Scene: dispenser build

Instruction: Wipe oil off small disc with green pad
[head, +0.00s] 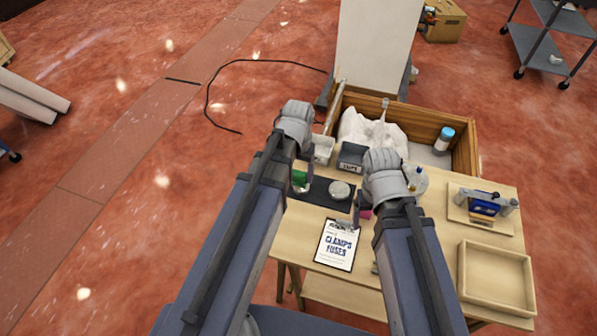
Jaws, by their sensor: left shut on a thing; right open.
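My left gripper (306,165) is shut on the green pad (299,177), above the left end of the dark mat (318,196). Just below the pad, a small pale disc (301,188) shows in part; I cannot tell whether pad and disc touch. A larger silvery disc (340,190) lies on the mat to the right. No oil can be made out at this size. My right gripper (359,208) is open at the mat's right end, near a magenta item (366,214), which it partly hides.
A "Clamps Fuses" sheet (337,245) lies at the table's front. A dark labelled box (351,157) and a white container (323,149) stand behind the mat. A wooden crate (463,155) is at the back; a clamp fixture (484,207) and empty tray (497,278) are right.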

